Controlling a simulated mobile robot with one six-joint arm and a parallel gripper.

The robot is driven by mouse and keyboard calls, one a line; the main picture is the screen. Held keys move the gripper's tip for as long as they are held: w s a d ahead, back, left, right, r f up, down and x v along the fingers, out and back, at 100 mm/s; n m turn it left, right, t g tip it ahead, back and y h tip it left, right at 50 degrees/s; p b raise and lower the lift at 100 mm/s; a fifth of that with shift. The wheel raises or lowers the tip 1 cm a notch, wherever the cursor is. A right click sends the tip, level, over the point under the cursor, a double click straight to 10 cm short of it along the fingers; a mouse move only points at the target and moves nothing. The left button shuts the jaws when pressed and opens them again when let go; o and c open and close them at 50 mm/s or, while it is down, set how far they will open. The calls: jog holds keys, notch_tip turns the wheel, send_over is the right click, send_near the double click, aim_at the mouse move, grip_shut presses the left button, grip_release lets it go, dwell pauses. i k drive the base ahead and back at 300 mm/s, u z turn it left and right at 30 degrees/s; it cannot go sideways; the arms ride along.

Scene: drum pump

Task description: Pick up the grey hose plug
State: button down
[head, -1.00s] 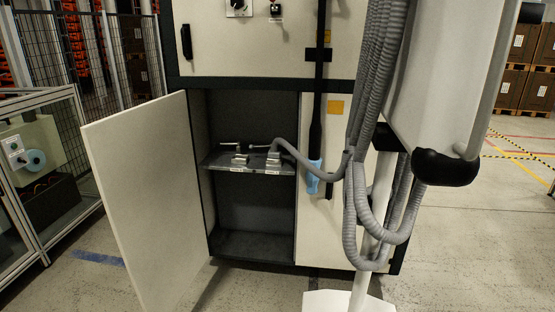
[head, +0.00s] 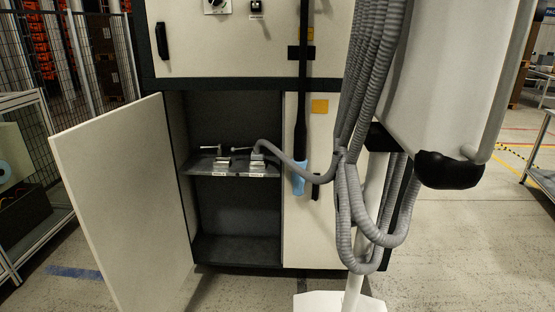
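A grey ribbed hose (head: 290,164) runs onto the shelf (head: 203,165) inside the open cabinet. Its end, a small grey plug-like piece (head: 257,154), sits at the right of two metal holders with levers. The left holder (head: 222,163) stands beside it and seems to have no hose in it. The pieces are small, so I cannot tell exactly how the plug is seated. My gripper is not in view.
The cabinet door (head: 120,205) stands open on the left. White equipment (head: 450,75) with hanging grey hoses (head: 368,90) and a post fills the right foreground. A dark rod with a light-blue end (head: 299,178) hangs right of the opening.

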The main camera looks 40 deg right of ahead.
aim_at(256, 158)
jog(key=u, duration=0.6)
jog(key=k, duration=0.2)
jog(key=z, duration=2.2)
jog(key=k, duration=1.35)
jog(key=u, duration=0.85)
jog(key=i, duration=1.45)
jog(key=z, duration=0.1)
